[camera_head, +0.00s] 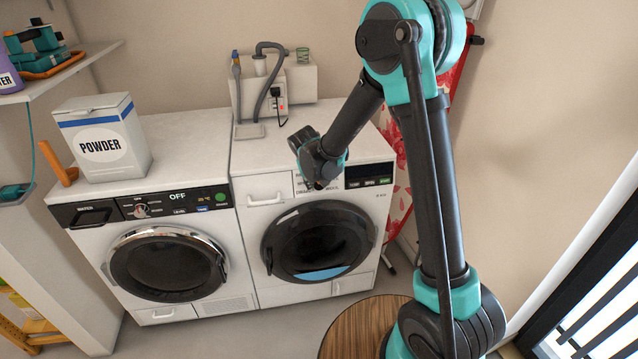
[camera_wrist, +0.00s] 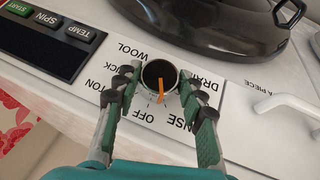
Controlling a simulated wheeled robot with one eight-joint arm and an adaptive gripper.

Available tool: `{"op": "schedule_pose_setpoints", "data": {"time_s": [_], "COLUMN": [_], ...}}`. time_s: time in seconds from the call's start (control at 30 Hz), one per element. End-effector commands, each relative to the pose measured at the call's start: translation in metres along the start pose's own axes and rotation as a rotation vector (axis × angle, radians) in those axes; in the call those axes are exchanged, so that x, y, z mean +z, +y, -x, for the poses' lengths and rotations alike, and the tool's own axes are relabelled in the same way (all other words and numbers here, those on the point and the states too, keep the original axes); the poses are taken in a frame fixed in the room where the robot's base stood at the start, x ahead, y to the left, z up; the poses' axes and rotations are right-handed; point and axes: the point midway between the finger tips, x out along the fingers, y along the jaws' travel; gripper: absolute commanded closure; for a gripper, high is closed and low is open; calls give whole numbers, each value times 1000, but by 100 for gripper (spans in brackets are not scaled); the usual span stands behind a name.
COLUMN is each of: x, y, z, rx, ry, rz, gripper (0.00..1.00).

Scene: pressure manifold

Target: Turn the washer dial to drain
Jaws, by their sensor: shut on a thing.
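The washer dial (camera_wrist: 158,72) is a round dark knob with a pale rim and an orange pointer (camera_wrist: 161,92), centred in the wrist view. The pointer faces the OFF label. Around it I read WOOL, DRAIN and RINSE, upside down and partly covered by the fingers; DRAIN (camera_wrist: 203,84) is just right of the dial. My gripper (camera_wrist: 160,84) has one finger on each side of the dial and is shut on it. In the head view my gripper (camera_head: 318,181) is at the panel of the right-hand washer (camera_head: 256,192) and hides the dial.
The washer's round door (camera_head: 318,243) shows blue water at its bottom. A display with START, SPIN and TEMP buttons (camera_wrist: 50,19) and a white drawer (camera_wrist: 285,108) flank the dial. A second machine (camera_head: 140,208) with a POWDER box (camera_head: 102,140) stands left.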

Motion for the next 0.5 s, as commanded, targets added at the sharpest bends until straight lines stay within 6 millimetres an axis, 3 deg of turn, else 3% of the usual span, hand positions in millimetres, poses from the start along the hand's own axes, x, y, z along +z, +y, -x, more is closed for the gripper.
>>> {"op": "schedule_pose_setpoints", "data": {"time_s": [0.5], "x": [1], "y": [-8], "z": [-2], "rx": [391], "ry": [28], "rz": [300], "gripper": [89]}}
